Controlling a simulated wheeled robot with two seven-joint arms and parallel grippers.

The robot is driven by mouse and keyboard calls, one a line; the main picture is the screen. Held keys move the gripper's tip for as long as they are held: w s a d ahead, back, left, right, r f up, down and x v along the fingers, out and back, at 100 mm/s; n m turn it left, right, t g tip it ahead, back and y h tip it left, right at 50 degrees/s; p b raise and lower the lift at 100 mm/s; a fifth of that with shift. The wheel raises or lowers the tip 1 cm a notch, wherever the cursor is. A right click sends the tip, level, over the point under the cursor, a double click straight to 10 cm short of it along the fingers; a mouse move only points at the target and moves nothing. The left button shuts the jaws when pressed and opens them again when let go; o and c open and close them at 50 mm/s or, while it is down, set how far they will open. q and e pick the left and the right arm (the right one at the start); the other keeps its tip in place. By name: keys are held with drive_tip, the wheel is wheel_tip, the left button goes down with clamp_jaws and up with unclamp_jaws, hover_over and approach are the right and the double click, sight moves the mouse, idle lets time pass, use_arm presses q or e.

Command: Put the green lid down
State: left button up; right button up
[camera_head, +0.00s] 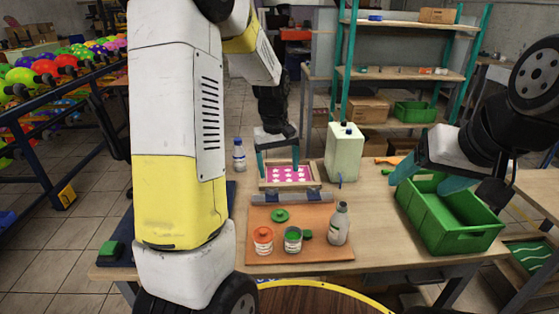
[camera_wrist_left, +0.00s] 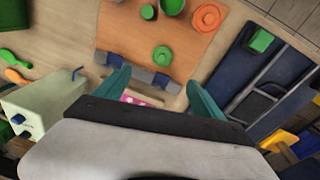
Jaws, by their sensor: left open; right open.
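The round green lid (camera_head: 280,215) lies flat on the orange board (camera_head: 318,216), behind the paint cans; it also shows in the left wrist view (camera_wrist_left: 162,53). A can with green paint (camera_head: 293,240) stands uncovered in front of it. My left gripper (camera_head: 279,168) is open and empty above the pink-and-white screen frame (camera_head: 290,174), behind the lid and apart from it. Its spread fingers also show in the left wrist view (camera_wrist_left: 160,98). My right gripper (camera_head: 430,178) is open at the green crate (camera_head: 449,228), with nothing visible between its fingers.
An orange-topped can (camera_head: 263,240), a small green piece (camera_head: 307,235) and a grey bottle (camera_head: 339,224) stand on the board. A grey bar (camera_head: 291,198) lies along its back edge. A pale green canister (camera_head: 344,152) and small bottle (camera_head: 239,155) stand behind.

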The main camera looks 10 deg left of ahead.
use_arm(q)
drive_tip(key=s+d+r+m+t, duration=0.1)
drive_tip(key=s+r+m+t, duration=0.1)
drive_tip(key=s+r, duration=0.6)
drive_tip(key=s+d+r+m+t+h, duration=0.1)
drive_tip(key=s+r+m+t, duration=0.2)
drive_tip(key=s+r, duration=0.4)
drive_tip(key=s, duration=0.7)
drive_tip(key=shift+r+m+h, duration=0.3)
drive_tip(key=shift+r+m, duration=0.05)
drive_tip(key=shift+m, duration=0.05)
